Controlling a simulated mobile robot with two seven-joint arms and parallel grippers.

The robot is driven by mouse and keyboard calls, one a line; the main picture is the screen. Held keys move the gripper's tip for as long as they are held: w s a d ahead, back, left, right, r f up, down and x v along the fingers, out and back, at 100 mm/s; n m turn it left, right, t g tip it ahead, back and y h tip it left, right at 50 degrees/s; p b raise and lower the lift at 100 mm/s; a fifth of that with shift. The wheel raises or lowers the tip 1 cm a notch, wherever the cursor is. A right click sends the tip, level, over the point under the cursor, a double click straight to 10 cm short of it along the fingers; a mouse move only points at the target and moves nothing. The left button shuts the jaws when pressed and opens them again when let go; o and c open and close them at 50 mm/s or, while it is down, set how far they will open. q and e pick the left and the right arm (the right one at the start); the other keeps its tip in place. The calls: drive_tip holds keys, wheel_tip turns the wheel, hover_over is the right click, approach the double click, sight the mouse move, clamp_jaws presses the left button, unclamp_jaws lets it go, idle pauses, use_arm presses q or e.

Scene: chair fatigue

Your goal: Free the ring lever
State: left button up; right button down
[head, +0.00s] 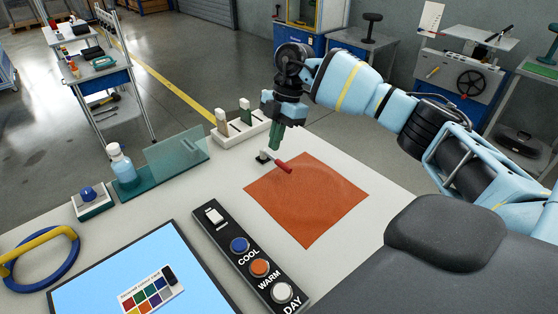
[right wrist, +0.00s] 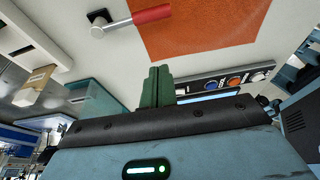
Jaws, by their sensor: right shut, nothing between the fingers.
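A small lever with a red handle (head: 284,167) and a metal pivot on a black base stands on the pale table. The handle's end lies over the edge of an orange cloth (head: 310,205); the lever also shows in the right wrist view (right wrist: 152,14). My right gripper (head: 274,145), with green fingers, is shut and empty, pointing down above and just behind the lever. I cannot tell whether it touches anything. A blue ring with a yellow curved bar (head: 42,240) lies at the left table edge. I cannot tell which of these is the ring lever. My left gripper is not in view.
A button panel (head: 250,262) and a screen (head: 130,285) lie in front. A white holder (head: 240,130) with upright blocks, a clear panel (head: 178,150), a bottle (head: 122,165) and a blue knob box (head: 92,200) stand behind and left. A dark seat or pad (head: 445,240) is at front right.

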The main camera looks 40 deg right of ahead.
sight(276, 161)
drive_tip(key=shift+s, duration=0.1)
drive_tip(key=x, duration=1)
drive_tip(key=d, duration=0.3)
drive_tip(key=shift+w+r, duration=0.2)
drive_tip(key=shift+r, duration=0.1)
drive_tip(key=shift+d+r, duration=0.1)
drive_tip(key=shift+d, duration=0.35)
drive_tip(key=shift+d, duration=0.1)
